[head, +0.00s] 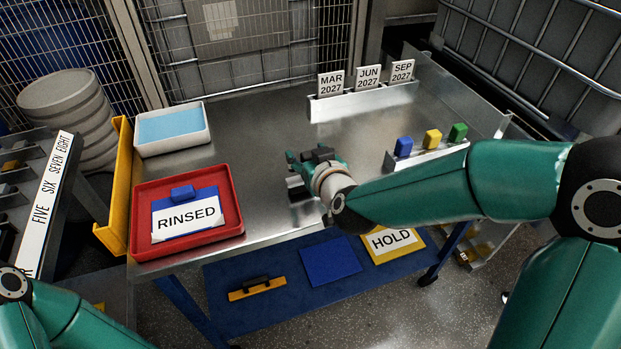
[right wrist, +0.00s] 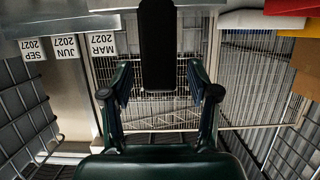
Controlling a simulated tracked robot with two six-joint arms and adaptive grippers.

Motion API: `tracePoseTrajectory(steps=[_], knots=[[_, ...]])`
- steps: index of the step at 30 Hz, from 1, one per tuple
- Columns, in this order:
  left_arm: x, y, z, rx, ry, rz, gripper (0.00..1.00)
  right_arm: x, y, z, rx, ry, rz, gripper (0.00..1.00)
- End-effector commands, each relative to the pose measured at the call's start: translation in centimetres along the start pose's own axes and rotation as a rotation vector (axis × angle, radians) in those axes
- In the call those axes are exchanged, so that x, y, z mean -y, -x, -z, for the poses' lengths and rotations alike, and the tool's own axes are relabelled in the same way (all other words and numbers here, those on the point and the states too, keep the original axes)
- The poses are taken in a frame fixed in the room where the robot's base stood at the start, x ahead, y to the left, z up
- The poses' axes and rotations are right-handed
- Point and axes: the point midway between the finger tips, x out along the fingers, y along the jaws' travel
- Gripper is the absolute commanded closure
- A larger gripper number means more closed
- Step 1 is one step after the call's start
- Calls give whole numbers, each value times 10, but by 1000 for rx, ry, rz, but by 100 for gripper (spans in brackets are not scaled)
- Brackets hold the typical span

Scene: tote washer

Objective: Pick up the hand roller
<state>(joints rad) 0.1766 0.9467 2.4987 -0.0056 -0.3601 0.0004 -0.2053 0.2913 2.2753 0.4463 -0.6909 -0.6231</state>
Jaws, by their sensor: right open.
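My right gripper (head: 308,163) is over the middle of the steel table in the head view. It is open, and its two fingers stand apart in the right wrist view (right wrist: 160,95). A black, handle-like bar (right wrist: 158,45) with a rounded end lies between the fingers there, with gaps on both sides. It looks like the hand roller's handle. In the head view the gripper and arm largely hide it. A metallic piece (head: 298,188) shows beside the gripper, and I cannot tell whether it belongs to the roller. My left gripper is out of view.
A red tray (head: 140,225) with a RINSED card and a white tray (head: 205,140) stand at left. Date cards in a white holder (head: 350,104) stand behind. Blue, yellow and green blocks (head: 432,139) are at right. Below, a blue mat (head: 230,275) bears a black-handled yellow tool (head: 257,290).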

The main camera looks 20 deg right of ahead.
Motion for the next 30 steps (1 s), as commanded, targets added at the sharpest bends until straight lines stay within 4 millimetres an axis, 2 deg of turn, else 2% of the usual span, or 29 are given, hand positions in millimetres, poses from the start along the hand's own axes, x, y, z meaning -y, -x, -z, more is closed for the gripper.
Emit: tracePoseTrajectory(steps=[5, 16, 30], knots=[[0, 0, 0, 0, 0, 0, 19, 0, 0, 0, -1, 0, 0, 40], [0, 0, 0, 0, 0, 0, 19, 0, 0, 0, 0, 0, 0, 100], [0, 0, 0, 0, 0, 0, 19, 0, 1, 2, -3, 0, -1, 100]])
